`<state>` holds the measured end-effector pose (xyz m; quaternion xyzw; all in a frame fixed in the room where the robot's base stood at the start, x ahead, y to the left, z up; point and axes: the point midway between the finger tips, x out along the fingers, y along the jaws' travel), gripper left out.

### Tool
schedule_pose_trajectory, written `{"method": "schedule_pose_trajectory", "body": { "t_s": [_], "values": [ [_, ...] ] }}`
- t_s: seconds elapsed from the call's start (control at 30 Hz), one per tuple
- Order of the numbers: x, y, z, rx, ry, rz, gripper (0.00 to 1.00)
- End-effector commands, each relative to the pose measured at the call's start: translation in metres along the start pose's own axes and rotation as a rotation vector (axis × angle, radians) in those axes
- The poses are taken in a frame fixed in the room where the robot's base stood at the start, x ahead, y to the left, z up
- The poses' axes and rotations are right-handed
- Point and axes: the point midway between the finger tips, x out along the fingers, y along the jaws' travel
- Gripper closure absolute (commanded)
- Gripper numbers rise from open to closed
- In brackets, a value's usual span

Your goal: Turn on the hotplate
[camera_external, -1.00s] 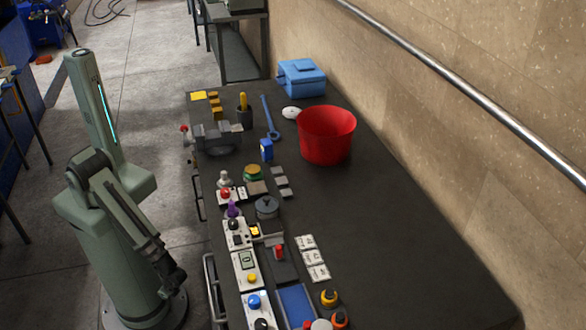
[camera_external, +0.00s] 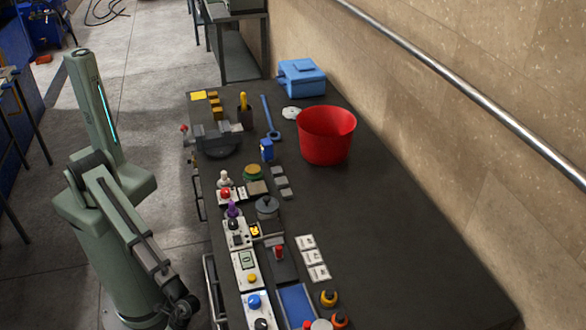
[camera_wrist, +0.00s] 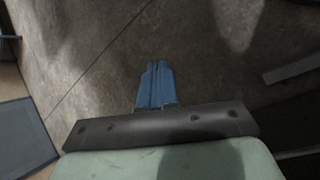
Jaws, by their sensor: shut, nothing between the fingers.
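In the external view a row of control boxes runs along the left edge of the dark bench. A blue flat plate (camera_external: 297,303) lies near the front. I cannot tell for sure which of these is the hotplate. My gripper (camera_external: 186,312) hangs low beside the bench's left edge, away from the controls. In the wrist view its blue fingers (camera_wrist: 156,70) are together and empty, above the floor.
A red bucket (camera_external: 326,148) and a blue box (camera_external: 302,78) stand at the back. A vise (camera_external: 214,137) sits at the left edge. White labelled tiles (camera_external: 313,258) lie beside the controls. The right half of the bench is clear up to the wall with a metal rail (camera_external: 463,88).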

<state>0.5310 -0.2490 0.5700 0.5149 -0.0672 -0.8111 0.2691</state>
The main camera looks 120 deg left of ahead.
Motion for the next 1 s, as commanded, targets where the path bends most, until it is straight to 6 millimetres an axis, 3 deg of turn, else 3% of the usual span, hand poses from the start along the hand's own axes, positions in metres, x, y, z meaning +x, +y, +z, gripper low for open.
{"method": "schedule_pose_trajectory", "body": {
  "t_s": [0.03,0.2,0.4,0.7,1.0],
  "values": [
    [-0.008,0.016,-0.003,0.004,0.003,0.015,1.00],
    [-0.037,0.054,-0.005,0.008,0.015,0.045,1.00],
    [-0.077,0.085,-0.009,0.014,0.048,0.050,1.00],
    [-0.147,0.109,-0.013,0.015,0.132,0.020,1.00],
    [-0.224,0.119,-0.015,0.000,0.237,-0.029,1.00]
  ]
}}
